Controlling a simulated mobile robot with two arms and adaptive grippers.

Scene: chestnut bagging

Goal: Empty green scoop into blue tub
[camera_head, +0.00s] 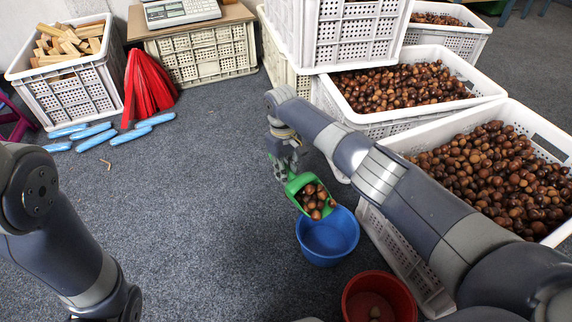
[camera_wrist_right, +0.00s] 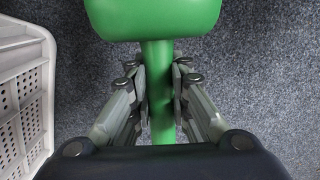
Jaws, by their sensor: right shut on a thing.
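The green scoop (camera_head: 297,184) holds several brown chestnuts (camera_head: 316,200) and is tilted over the blue tub (camera_head: 327,240), its mouth above the tub's far rim. My right gripper (camera_head: 286,166) is shut on the scoop's handle. In the right wrist view the fingers of my right gripper (camera_wrist_right: 160,92) close on the green handle (camera_wrist_right: 160,110) from both sides, with the scoop's back (camera_wrist_right: 152,18) beyond. The blue tub stands on the floor, and the part of its inside that shows is bare blue. My left arm comes in at the left, but its gripper is out of view.
A red tub (camera_head: 379,296) with something small inside stands in front of the blue tub. White crates of chestnuts (camera_head: 545,142) line the right. A wood crate (camera_head: 68,96), red bags (camera_head: 146,88) and blue rolls (camera_head: 97,138) lie at the back left. The middle floor is clear.

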